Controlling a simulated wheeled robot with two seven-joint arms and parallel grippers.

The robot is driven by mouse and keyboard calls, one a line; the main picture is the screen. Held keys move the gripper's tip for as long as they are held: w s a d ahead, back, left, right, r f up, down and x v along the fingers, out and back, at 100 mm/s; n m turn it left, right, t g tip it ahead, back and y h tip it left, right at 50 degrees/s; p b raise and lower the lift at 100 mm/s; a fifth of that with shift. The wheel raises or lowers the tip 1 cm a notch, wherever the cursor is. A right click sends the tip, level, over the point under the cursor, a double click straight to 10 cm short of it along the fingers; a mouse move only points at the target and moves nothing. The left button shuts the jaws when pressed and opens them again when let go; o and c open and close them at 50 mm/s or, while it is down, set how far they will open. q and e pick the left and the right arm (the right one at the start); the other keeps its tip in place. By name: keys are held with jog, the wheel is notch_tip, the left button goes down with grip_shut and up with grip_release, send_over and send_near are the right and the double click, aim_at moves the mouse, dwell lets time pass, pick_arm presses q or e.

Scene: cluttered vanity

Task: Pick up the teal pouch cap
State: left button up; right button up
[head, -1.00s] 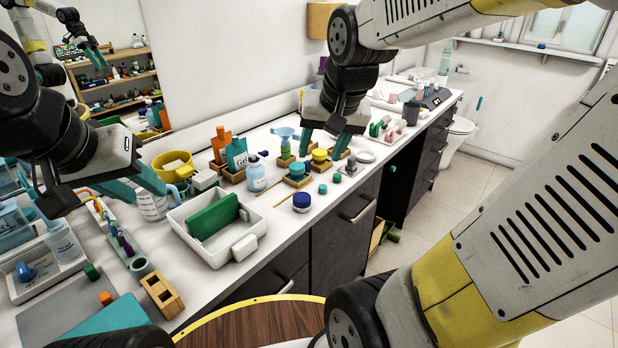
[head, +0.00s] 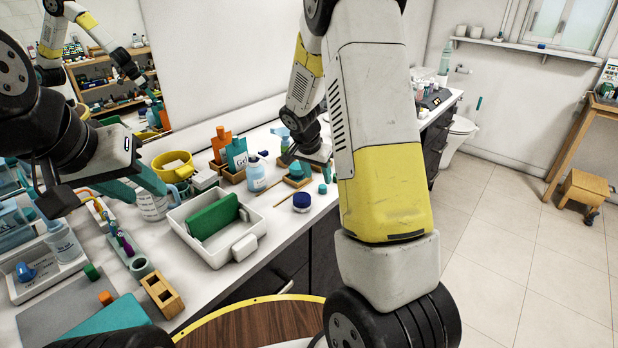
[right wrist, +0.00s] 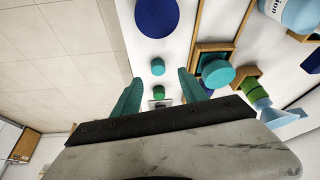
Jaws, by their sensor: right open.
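A small teal cap (head: 322,188) lies on the white counter near its front edge, right of a blue jar (head: 301,202). In the right wrist view the teal cap (right wrist: 158,66) lies between the blue jar (right wrist: 157,15) and a green cap (right wrist: 158,92). My right gripper (right wrist: 160,79) is open and empty, with its fingers either side of the line of caps. In the head view my right arm partly hides this gripper. My left gripper (head: 153,192) is open by the measuring cup (head: 152,205). A teal pouch (head: 237,155) stands at the back.
A wooden tray with a teal round piece (right wrist: 217,73) is close beside my right gripper's finger. A white bin (head: 207,247) holding a green block stands left of the blue jar. Floor lies beyond the counter's front edge.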

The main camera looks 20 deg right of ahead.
aim_at(323, 186)
jog(key=x, duration=0.6)
jog(key=shift+d, duration=0.35)
grip_shut()
